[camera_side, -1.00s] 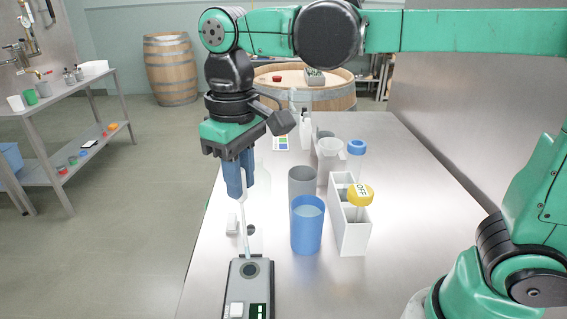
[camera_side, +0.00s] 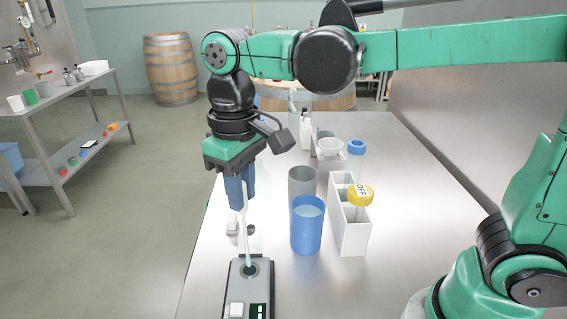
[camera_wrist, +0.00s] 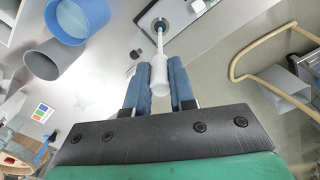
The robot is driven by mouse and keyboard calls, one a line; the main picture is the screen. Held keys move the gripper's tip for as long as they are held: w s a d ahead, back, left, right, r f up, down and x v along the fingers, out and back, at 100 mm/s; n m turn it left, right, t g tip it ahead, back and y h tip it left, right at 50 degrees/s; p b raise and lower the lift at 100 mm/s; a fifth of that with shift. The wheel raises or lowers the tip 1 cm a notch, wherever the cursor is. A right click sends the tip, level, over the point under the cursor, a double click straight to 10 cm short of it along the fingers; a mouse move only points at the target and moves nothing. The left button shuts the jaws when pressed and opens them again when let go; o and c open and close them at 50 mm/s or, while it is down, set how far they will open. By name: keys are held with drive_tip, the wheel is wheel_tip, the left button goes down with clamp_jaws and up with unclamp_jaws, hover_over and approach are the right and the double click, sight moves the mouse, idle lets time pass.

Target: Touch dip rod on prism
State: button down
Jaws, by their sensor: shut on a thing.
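My gripper (camera_side: 241,204) is shut on the white dip rod (camera_side: 246,236), which hangs down, slightly tilted, from the blue fingers. In the wrist view, the dip rod (camera_wrist: 158,68) sits between the fingers of my gripper (camera_wrist: 159,84). The prism (camera_side: 250,270) is a dark round spot on top of a grey meter (camera_side: 239,291). The rod's tip is at the prism in both views; I cannot tell for certain whether it touches. The prism (camera_wrist: 159,25) also shows in the wrist view, partly covered by the tip.
A blue cup (camera_side: 306,230) with liquid and a grey cup (camera_side: 302,182) stand right of the meter. A small white block (camera_side: 232,227) lies behind the meter. The steel bench's left edge is close.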

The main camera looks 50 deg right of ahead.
drive_tip(key=shift+f, duration=0.65)
idle(0.6)
idle(0.4)
drive_tip(key=shift+r, duration=3)
